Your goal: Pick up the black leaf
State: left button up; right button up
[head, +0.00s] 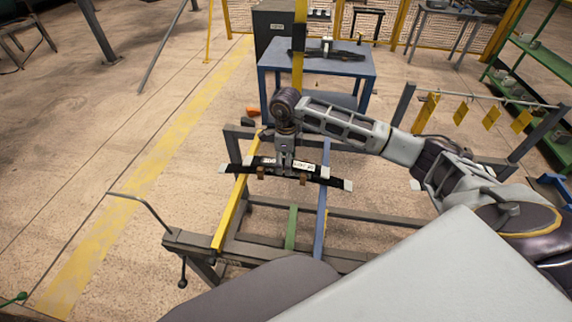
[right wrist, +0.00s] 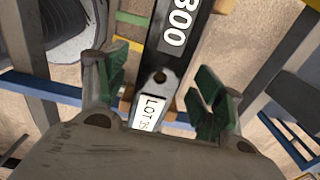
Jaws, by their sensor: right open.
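The black leaf (head: 325,176) lies across the yellow and blue bars of the rack in front of me, with pale ends and white labels. My right gripper (head: 285,165) points down over the middle of the leaf. Its green-padded fingers (right wrist: 162,92) are open, one on each side of the leaf, with visible gaps. Whether the fingertips reach below the leaf's top I cannot tell. My left gripper is not in view.
The rack has a yellow bar (head: 230,212), a blue bar (head: 321,212) and a grey frame. A blue table (head: 350,66) behind holds another dark leaf-like part. A rail with yellow tags (head: 461,111) stands right; green shelves (head: 540,62) stand beyond.

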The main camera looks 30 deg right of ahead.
jog(key=shift+f, duration=0.1)
dwell(0.4)
jog(key=c, duration=1.2)
